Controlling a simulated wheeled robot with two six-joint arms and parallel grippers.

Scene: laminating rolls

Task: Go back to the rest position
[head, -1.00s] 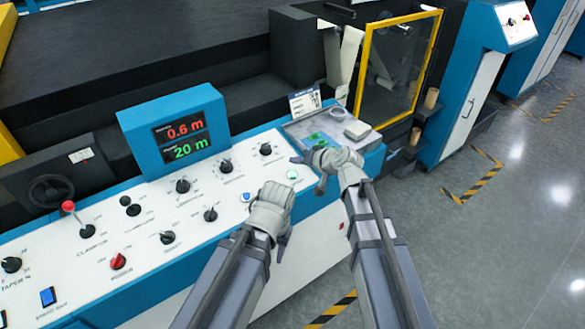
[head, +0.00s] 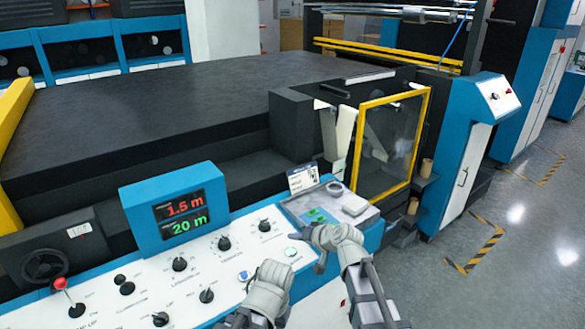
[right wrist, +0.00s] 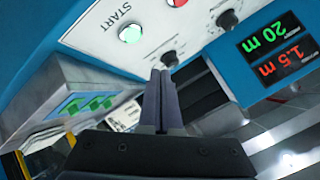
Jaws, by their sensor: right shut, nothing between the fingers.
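My right gripper (head: 322,248) is over the right end of the white control panel (head: 110,300), beside the tray with green pieces. In the right wrist view its two dark fingers (right wrist: 160,95) are together and empty, with the panel beyond them. My left gripper (head: 266,284) is low in the head view, over the panel's front edge near a blue button (head: 244,277); its fingertips are too hidden to judge. The green START button (head: 291,252) lies between the two hands and also shows in the right wrist view (right wrist: 130,34).
The blue display box (head: 178,215) reads 1.5 m and 20 m. Several black knobs and a red-topped lever (head: 62,286) stand up from the panel. A yellow-framed guard (head: 392,145) stands behind the tray (head: 322,217). Grey floor (head: 510,235) is open at the right.

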